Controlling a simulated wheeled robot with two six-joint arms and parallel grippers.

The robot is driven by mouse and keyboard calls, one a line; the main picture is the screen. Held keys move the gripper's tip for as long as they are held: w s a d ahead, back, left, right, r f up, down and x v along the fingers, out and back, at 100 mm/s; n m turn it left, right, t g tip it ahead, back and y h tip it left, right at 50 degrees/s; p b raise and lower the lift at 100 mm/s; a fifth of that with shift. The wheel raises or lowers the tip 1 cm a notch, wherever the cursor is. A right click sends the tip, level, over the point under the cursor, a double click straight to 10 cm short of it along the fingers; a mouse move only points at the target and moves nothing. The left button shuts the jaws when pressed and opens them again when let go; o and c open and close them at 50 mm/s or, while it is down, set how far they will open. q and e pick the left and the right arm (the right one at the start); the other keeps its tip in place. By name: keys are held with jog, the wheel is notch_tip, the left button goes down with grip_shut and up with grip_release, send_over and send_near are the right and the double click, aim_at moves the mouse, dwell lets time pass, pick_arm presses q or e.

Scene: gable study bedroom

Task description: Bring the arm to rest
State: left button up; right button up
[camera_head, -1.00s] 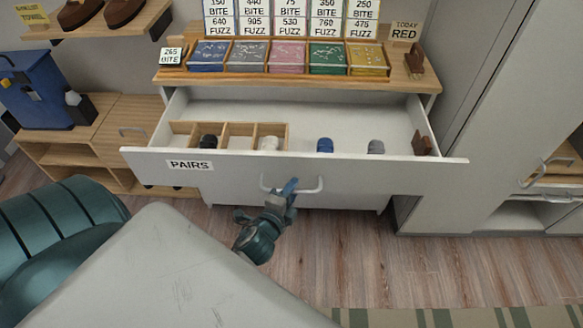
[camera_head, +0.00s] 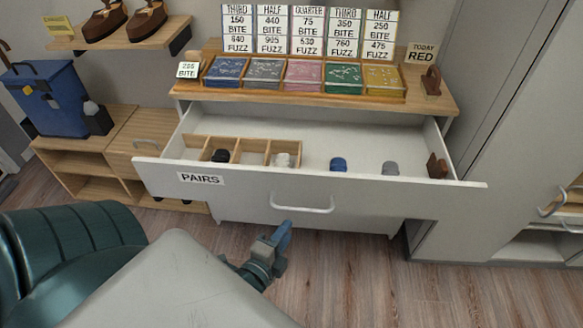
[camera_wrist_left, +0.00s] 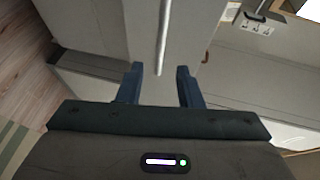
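My left gripper (camera_head: 283,236) is in front of the open drawer (camera_head: 240,191), a little below its handle (camera_head: 303,207) in the head view. In the left wrist view the two blue fingers of the gripper (camera_wrist_left: 158,85) stand apart with nothing between them. The handle (camera_wrist_left: 165,38) shows as a pale bar beyond the fingertips, apart from them. The drawer front carries a PAIRS label (camera_head: 201,178). My right gripper is not in either view.
The drawer holds a wooden divider (camera_head: 255,146), a blue sock roll (camera_head: 338,164) and a grey one (camera_head: 390,168). Coloured trays (camera_head: 304,74) stand on the top. A blue bin (camera_head: 55,98) is at left. Floor (camera_head: 350,270) below is clear.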

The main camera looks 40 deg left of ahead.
pick_arm(q)
jog(key=shift+s+d+r, duration=0.1)
jog(key=shift+s, duration=0.3)
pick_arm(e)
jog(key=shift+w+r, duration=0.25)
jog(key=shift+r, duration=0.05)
